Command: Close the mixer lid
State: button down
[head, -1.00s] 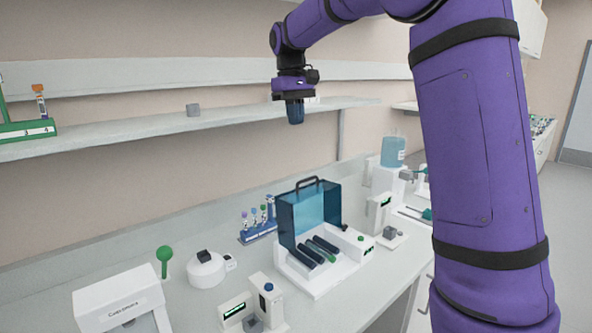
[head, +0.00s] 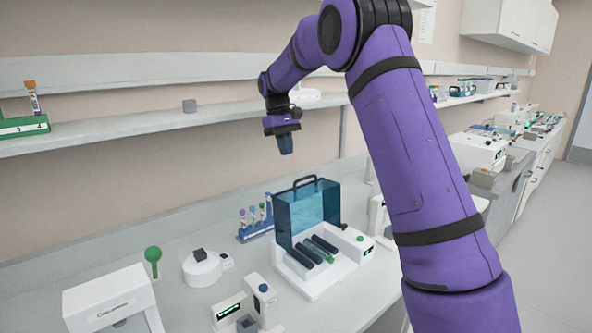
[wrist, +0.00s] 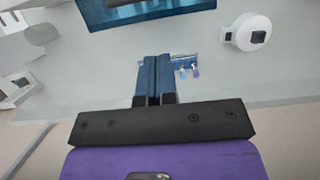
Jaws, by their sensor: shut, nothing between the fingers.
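The mixer (head: 312,286) is a white device on the bench with dark rollers and a green-capped tube in its bed. Its clear blue lid (head: 312,213) stands raised and open, with a dark handle (head: 306,181) on top. The lid also shows at the top of the wrist view (wrist: 150,12). My gripper (head: 286,146) points down above and behind the lid, apart from it. Its blue fingers (wrist: 153,80) are together with nothing between them.
A blue tube rack (head: 256,229) stands behind the mixer. A round white device (head: 206,266) and a green-knobbed lever (head: 153,257) are to its left. A wall shelf (head: 180,120) runs along behind my gripper. A small white device (head: 262,300) stands in front.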

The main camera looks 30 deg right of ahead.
jog(key=s+f, duration=0.2)
jog(key=f, duration=0.1)
jog(key=s+f, duration=0.2)
jog(key=shift+d, duration=0.4)
jog(key=shift+s+f, duration=0.15)
jog(key=shift+s, duration=0.1)
jog(key=shift+s+d, duration=0.1)
